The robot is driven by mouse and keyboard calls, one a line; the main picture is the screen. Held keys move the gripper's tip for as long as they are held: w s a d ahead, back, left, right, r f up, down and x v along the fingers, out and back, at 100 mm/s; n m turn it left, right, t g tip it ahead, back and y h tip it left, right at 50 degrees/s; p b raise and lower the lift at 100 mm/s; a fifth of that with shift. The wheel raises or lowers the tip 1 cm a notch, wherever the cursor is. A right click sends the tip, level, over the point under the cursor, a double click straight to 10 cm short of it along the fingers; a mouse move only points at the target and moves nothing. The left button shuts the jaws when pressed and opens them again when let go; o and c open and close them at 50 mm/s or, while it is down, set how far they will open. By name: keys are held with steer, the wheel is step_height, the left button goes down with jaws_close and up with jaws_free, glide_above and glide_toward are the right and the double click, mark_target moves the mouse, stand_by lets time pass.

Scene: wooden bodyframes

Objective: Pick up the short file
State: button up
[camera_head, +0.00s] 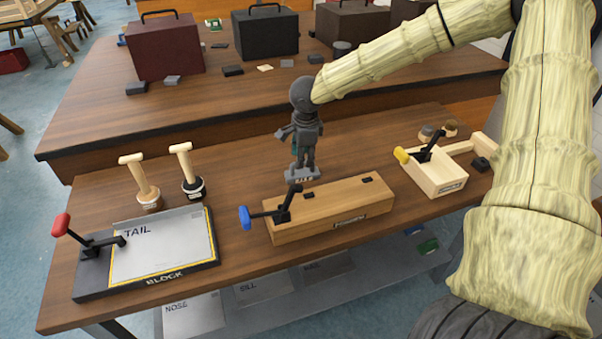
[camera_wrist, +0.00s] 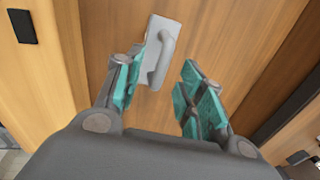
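A small grey block with short lettering on its front, likely the short file (camera_head: 302,174), sits on the front wooden table behind the blue-handled fixture. The lettering is too small to read surely. In the wrist view it is a pale grey plate with a raised handle (camera_wrist: 160,58), beyond the fingertips and nearer the left finger, which overlaps its edge. My gripper (camera_head: 301,152) points down just above it. In the wrist view my gripper (camera_wrist: 163,88) has its teal-padded fingers apart with nothing held between them. Whether a finger touches the block cannot be told.
A wooden fixture with a blue-handled clamp (camera_head: 335,213) stands close in front. A yellow-handled fixture (camera_head: 437,173) is right; a TAIL plate (camera_head: 165,245) and two wooden-handled tools (camera_head: 140,183) are left. The back table (camera_head: 110,110) holds cases and small blocks.

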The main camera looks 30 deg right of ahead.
mark_target(292, 176)
steer(key=shift+s+d, duration=0.15)
steer(key=shift+s, duration=0.1)
steer(key=shift+f, duration=0.15)
steer(key=f, duration=0.1)
steer(key=w+f, duration=0.1)
steer(key=f, duration=0.1)
steer(key=shift+w+d+p, duration=0.2)
steer(key=shift+d+p, duration=0.05)
steer(key=shift+p, duration=0.1)
steer(key=shift+d+f, duration=0.1)
steer(key=shift+f, duration=0.55)
steer(key=shift+c, duration=0.5)
jaws_close()
